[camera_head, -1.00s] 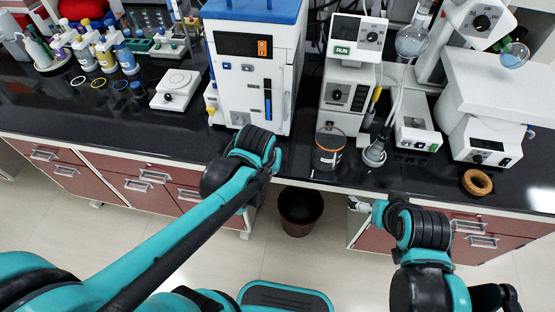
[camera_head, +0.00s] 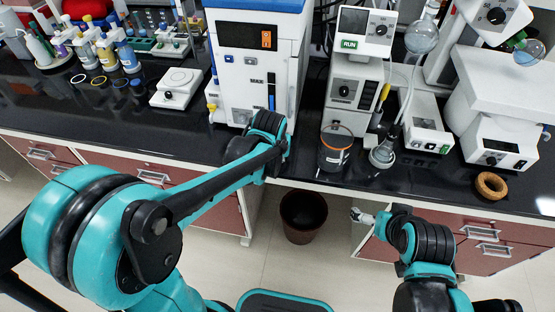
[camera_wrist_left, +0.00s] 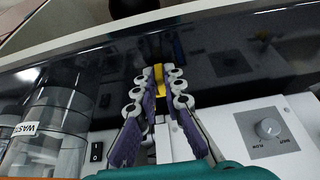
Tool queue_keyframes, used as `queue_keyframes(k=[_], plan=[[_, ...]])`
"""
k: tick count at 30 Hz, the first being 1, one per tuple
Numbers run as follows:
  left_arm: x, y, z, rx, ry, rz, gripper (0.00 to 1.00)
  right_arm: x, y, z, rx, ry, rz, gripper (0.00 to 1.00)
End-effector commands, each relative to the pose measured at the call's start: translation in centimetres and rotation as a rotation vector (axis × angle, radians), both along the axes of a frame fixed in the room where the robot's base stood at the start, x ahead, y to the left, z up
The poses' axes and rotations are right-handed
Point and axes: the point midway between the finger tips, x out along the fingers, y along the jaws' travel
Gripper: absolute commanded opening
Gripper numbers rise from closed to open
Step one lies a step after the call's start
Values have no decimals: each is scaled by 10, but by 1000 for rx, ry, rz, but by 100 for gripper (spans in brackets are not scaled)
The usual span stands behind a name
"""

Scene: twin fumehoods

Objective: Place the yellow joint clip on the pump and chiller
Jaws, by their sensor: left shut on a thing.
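In the left wrist view, my left gripper (camera_wrist_left: 158,78) is shut on the yellow joint clip (camera_wrist_left: 158,70), held at its fingertips over the black bench. In the head view my arm hides this gripper and the clip. The arm's end is in front of the white chiller with a blue top (camera_head: 256,60). The white pump (camera_head: 352,90) with a RUN display stands right of the chiller. My right arm is low at the right, in front of the bench; its gripper (camera_head: 361,216) shows only as a small pale end, with its jaws unclear.
An orange-rimmed bottle (camera_head: 334,150) and a small flask (camera_head: 382,153) stand before the pump. A cork ring (camera_head: 491,185) lies near the bench edge at right. A white stirrer (camera_head: 176,87) and coloured wash bottles (camera_head: 106,55) are at left. A bin (camera_head: 303,218) stands below.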

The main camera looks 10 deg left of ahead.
Motion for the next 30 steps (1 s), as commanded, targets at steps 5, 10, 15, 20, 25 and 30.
queue_keyframes(k=[5,10,15,20,25,30], plan=[[1,0,-1,0,0,0,0,0,0,-1,0,0,0,100],[1,0,-4,0,0,0,0,0,0,-4,0,0,0,100],[1,0,-4,0,0,0,30,0,0,-3,0,0,0,100],[1,0,-4,0,0,0,30,0,0,-3,0,0,0,100],[1,0,1,0,0,0,30,0,0,1,0,0,0,100],[-10,0,27,0,0,-1,30,0,0,13,0,0,0,100]])
